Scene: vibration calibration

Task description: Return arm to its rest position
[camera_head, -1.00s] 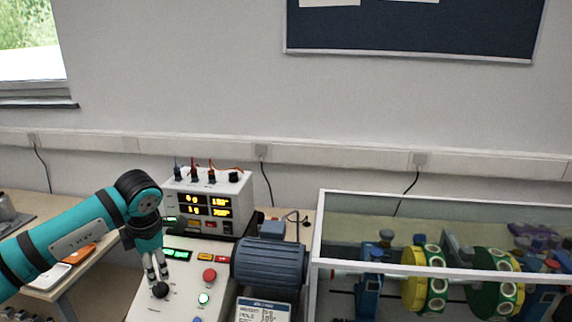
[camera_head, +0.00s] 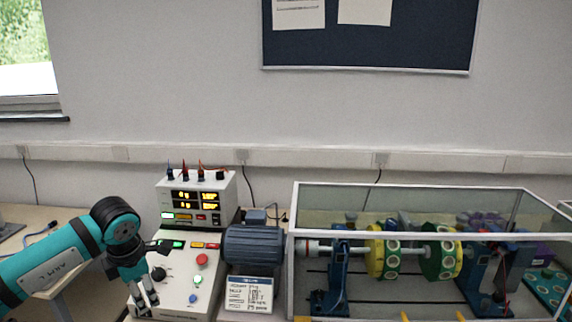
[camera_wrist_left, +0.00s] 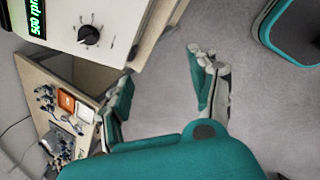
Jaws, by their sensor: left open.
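My left arm comes in from the left in the head view, a teal arm with black joints. Its gripper (camera_head: 146,303) is low in front of the control panel's front left part. In the left wrist view the gripper (camera_wrist_left: 163,95) has its two fingers spread wide, with only the floor and the bench's edge seen between them. It holds nothing. The control panel (camera_head: 178,285) has a black knob (camera_head: 158,273), a red button (camera_head: 202,259), and green and blue buttons. The knob also shows in the left wrist view (camera_wrist_left: 88,35), apart from the fingers. My right gripper is not seen.
A white meter box (camera_head: 196,199) with lit displays stands behind the panel. A dark motor (camera_head: 253,246) and a glazed case (camera_head: 420,192) with green and yellow discs stand to the right. A side table (camera_wrist_left: 62,75) holds small items. Grey floor is free below the gripper.

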